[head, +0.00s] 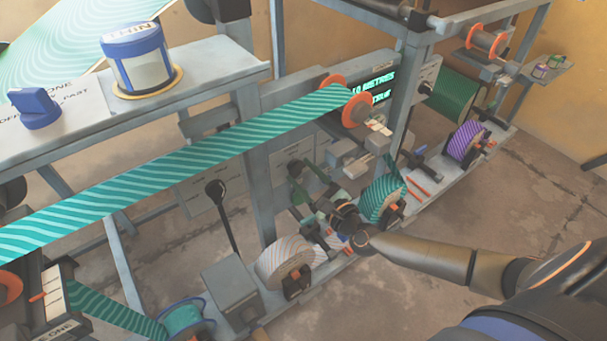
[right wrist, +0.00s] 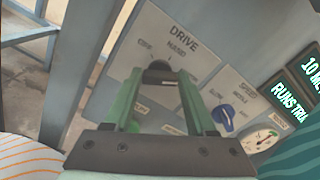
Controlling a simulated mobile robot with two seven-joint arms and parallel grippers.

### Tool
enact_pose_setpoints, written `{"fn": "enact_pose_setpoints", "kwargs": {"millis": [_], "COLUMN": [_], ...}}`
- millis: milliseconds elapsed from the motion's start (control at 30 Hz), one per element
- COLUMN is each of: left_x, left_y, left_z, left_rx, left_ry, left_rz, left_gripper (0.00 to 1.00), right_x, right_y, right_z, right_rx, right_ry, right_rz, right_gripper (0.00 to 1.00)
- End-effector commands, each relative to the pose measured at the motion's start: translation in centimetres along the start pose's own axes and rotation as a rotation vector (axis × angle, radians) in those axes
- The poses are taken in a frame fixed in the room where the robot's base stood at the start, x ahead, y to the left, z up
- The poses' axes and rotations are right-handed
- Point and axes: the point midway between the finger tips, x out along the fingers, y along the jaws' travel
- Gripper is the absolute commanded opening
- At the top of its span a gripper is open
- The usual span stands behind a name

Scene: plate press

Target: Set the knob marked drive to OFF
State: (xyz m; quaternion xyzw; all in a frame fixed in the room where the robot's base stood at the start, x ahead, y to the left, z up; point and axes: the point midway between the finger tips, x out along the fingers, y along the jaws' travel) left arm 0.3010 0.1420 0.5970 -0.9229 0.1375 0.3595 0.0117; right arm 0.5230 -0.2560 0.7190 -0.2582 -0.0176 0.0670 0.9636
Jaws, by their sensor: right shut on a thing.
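The drive knob (right wrist: 160,74) is dark and sits on a pale panel marked DRIVE (right wrist: 180,38) in the right wrist view. The words OFF and HAND show above it, OFF to the left. Its pointer direction is not clear. My right gripper (right wrist: 160,82) has its green fingers on either side of the knob and is shut on it. My left gripper is not in view.
A speed panel with a blue knob (right wrist: 222,118) and a round dial (right wrist: 258,140) lies right of the drive panel. A striped roll (head: 284,262), a teal roll (head: 384,198) and a black-topped lever (head: 216,190) stand near my right arm. Striped teal web (head: 190,155) runs above.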

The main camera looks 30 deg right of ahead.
Motion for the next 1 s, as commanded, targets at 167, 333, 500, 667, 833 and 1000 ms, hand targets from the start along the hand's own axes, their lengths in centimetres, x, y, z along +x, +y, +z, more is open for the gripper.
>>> {"fn": "enact_pose_setpoints", "kwargs": {"millis": [167, 333, 500, 667, 833, 1000], "left_x": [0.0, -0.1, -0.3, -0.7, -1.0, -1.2], "left_y": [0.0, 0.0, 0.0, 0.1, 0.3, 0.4], "left_z": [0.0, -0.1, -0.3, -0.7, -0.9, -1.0], "left_rx": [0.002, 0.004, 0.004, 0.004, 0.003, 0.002], "left_ry": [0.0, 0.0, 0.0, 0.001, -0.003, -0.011], "left_rz": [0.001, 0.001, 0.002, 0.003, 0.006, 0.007], "left_gripper": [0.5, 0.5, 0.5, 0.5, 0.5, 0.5], "right_x": [0.0, 0.0, 0.0, -0.1, -0.1, -0.1], "right_y": [0.0, 0.0, 0.0, 0.0, 0.1, 0.2], "right_z": [0.0, 0.0, 0.1, 0.1, 0.1, 0.1], "right_rx": [-0.001, -0.009, -0.053, -0.145, -0.288, -0.451], "right_ry": [0.0, 0.0, 0.001, 0.002, 0.002, 0.003], "right_rz": [0.0, 0.0, 0.001, 0.0, 0.0, 0.001], "right_gripper": [0.01, 0.01, 0.01, 0.01, 0.01, 0.01]}}
